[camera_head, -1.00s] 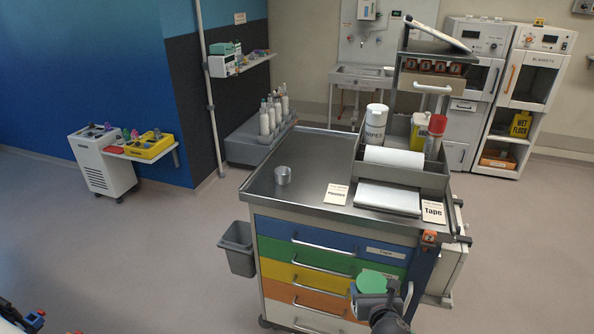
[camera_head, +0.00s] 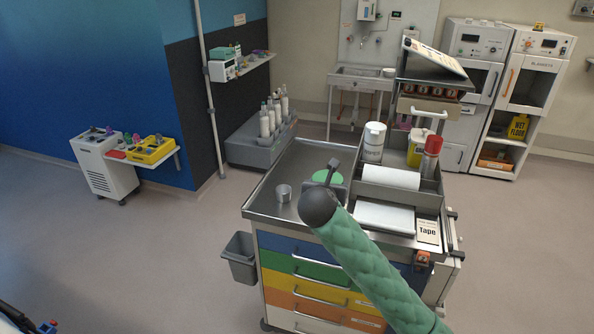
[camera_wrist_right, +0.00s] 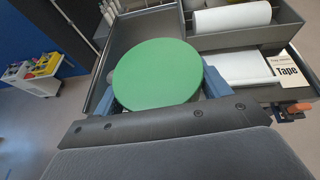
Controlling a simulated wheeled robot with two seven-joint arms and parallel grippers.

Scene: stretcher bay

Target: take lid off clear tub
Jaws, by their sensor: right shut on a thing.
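A round green lid (camera_head: 328,177) is at my right gripper, above the metal top of the drawer cart. In the right wrist view the lid (camera_wrist_right: 157,75) lies flat between the blue fingers of my right gripper (camera_wrist_right: 165,98), which is shut on it. The lid hides most of what is under it. I cannot tell whether the clear tub is beneath it, and no clear tub shows elsewhere. My left gripper is not in view.
The cart top's back left is bare.

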